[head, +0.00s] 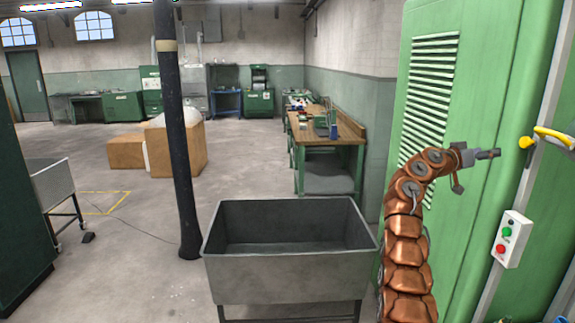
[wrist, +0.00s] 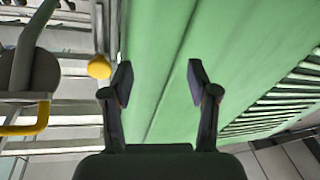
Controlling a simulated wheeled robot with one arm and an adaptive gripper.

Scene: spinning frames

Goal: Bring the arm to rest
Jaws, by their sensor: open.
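My copper-coloured segmented arm rises at the right of the head view, in front of a green machine cabinet (head: 475,110). Its top bends over to the right, and my gripper (head: 497,154) points right, level with the yellow handle. In the wrist view my gripper (wrist: 160,82) has its two dark fingers spread apart with nothing between them. I cannot tell how far the fingertips are from the panel.
A yellow handle (head: 553,136) is just right of my gripper. A control box with green and red buttons (head: 510,239) is below it. An empty grey metal bin (head: 285,285) stands left of my arm. A dark pole (head: 178,140) stands farther left. Open floor lies beyond.

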